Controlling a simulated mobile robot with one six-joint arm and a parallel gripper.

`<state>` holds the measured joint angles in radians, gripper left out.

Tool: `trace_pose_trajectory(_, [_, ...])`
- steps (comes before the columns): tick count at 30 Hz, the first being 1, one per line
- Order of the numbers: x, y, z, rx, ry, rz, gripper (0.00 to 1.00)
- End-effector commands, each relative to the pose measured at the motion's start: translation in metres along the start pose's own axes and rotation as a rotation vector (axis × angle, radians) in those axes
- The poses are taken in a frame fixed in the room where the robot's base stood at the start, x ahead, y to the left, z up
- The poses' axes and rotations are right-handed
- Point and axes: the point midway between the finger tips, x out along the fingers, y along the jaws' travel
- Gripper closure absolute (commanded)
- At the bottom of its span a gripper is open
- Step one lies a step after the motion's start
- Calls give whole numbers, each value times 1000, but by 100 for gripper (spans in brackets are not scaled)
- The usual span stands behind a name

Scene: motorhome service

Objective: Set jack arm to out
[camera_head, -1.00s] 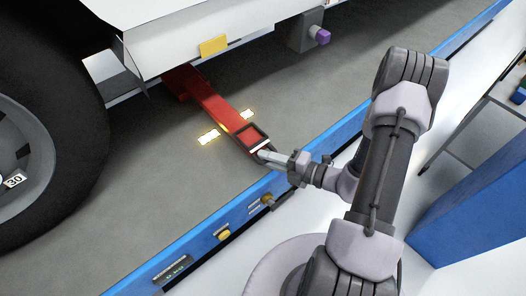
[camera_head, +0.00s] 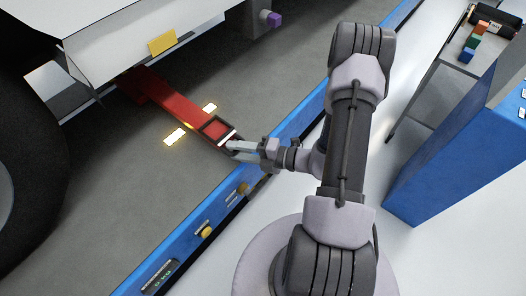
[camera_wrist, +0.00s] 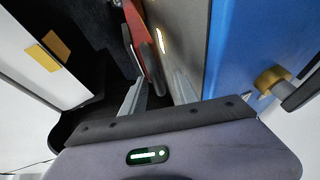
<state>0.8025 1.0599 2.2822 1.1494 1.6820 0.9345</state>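The red jack arm (camera_head: 172,101) reaches out from under the white vehicle body, lying between two glowing floor marks (camera_head: 174,136). Its outer end has a dark frame with a pale bar. My gripper (camera_head: 236,147) is at that outer end, close to the blue rail. In the wrist view the red jack arm (camera_wrist: 146,58) runs up beyond my fingers. The two fingers (camera_wrist: 158,92) stand apart with a dark gap between them. I cannot tell whether they touch the arm's end.
A blue rail (camera_head: 215,207) with knobs and a small display runs diagonally beside the arm. A black tyre (camera_head: 35,170) is at left, and a yellow plate (camera_head: 162,42) is on the vehicle. A blue cabinet (camera_head: 440,150) stands at right. Grey floor around the arm is clear.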

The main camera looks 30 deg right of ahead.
Motion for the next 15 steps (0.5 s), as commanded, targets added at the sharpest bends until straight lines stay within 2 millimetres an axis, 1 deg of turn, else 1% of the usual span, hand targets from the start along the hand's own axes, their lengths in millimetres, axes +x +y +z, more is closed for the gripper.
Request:
trace_pose_trajectory(2, [-4,1,1,0,-2,0,64])
trace_pose_trajectory(5, [-20,2,2,1,-5,1,64])
trace_pose_trajectory(8, [-47,3,2,2,-8,1,64])
trace_pose_trajectory(15, [-125,2,1,-2,-7,-1,64])
